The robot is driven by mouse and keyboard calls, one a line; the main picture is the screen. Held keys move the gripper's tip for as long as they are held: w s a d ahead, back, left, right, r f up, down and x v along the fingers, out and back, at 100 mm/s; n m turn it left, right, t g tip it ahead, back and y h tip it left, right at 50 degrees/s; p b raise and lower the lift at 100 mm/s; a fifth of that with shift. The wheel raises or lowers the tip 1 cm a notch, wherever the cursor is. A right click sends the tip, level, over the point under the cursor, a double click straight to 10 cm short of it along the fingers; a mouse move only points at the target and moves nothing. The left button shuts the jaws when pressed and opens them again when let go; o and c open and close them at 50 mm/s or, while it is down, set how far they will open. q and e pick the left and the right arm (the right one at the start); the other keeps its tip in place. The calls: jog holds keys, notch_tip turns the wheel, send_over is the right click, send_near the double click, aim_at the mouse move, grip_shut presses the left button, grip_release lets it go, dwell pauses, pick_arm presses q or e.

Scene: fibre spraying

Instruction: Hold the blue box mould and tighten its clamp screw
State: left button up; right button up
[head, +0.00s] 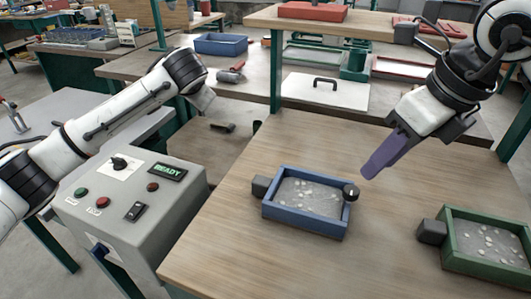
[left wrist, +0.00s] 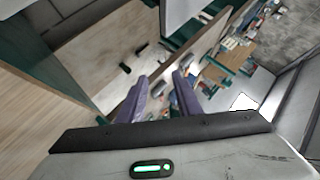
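The blue box mould (head: 302,225) lies on the wooden table in the head view, with grey fill and pale bits inside. A dark round knob, seemingly its clamp screw (head: 351,192), sits at its right end, and a black block (head: 261,187) at its left end. My right gripper (head: 371,170), with purple fingers, hangs above and right of the knob, apart from it. Its fingers overlap, so any gap is hidden. My left gripper (left wrist: 159,77) shows two purple fingers apart with nothing between them in the left wrist view; its fingers are hidden in the head view.
A green box mould (head: 444,255) with a black block lies at the table's right. A grey control box (head: 150,235) with a READY display stands left of the table. A rear bench holds a blue tray (head: 221,44) and a white board (head: 325,92). Table around the blue mould is clear.

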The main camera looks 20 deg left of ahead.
pick_arm(q)
jog(key=s+d+f+g+h, duration=0.2)
jog(key=d+h, duration=0.1)
jog(key=d, duration=0.7)
jog(key=n+g+h, duration=0.2)
jog(key=g+h, duration=0.2)
jog(key=g, duration=0.3)
send_near(270, 192)
jog(key=shift+w+d+f, duration=0.1)
jog(key=shift+w, duration=0.15)
jog(key=shift+s+f, duration=0.1)
jog(key=shift+f, duration=0.15)
notch_tip(270, 192, down, 10)
jog(key=shift+r, duration=0.15)
grip_shut()
